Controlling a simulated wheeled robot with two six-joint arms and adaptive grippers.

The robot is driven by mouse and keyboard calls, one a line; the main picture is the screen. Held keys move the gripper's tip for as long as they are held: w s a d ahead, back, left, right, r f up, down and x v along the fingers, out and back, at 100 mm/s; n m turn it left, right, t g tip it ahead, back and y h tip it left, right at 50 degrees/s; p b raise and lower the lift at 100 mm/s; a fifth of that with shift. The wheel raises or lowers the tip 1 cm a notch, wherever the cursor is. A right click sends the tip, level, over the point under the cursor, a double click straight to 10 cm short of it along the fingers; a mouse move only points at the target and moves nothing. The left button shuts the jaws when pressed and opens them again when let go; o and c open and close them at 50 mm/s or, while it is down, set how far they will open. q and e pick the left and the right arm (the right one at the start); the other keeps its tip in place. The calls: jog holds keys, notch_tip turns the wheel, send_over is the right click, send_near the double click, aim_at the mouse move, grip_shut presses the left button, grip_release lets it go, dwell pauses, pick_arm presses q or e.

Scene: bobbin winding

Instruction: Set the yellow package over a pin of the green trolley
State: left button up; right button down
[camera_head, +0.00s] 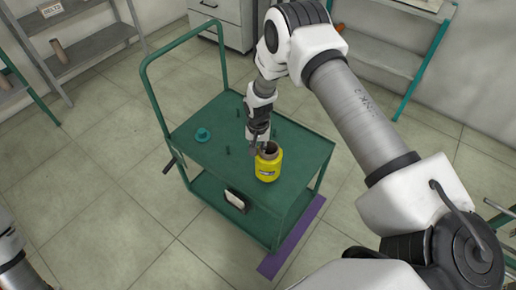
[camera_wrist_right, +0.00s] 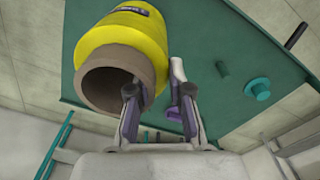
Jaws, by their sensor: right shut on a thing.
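The yellow package (camera_head: 268,167) is a yellow winding on a brown core tube (camera_wrist_right: 108,82), and it shows at the top left of the right wrist view. My right gripper (camera_head: 261,148) is shut on the tube's wall at its open end, one finger at the bore and one outside. The package appears roughly upright, at the near right part of the green trolley (camera_head: 215,170). I cannot tell whether its bottom touches the deck or is over a pin. Short dark pins stand on the deck, one (camera_head: 228,150) left of the package. My left gripper is out of view.
A teal spool-like piece (camera_head: 203,135) sits on the deck's left side. The trolley's tall handle (camera_head: 150,95) rises at the left. A purple strip (camera_head: 292,240) lies on the floor. Shelves (camera_head: 90,45) and a drawer cabinet (camera_head: 222,15) stand behind. Open floor lies to the left.

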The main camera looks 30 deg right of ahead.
notch_tip(320, 180, down, 2)
jog(key=shift+f+b, duration=0.1)
jog(key=shift+b, duration=0.5)
jog(key=c, duration=1)
grip_release()
notch_tip(320, 180, up, 12)
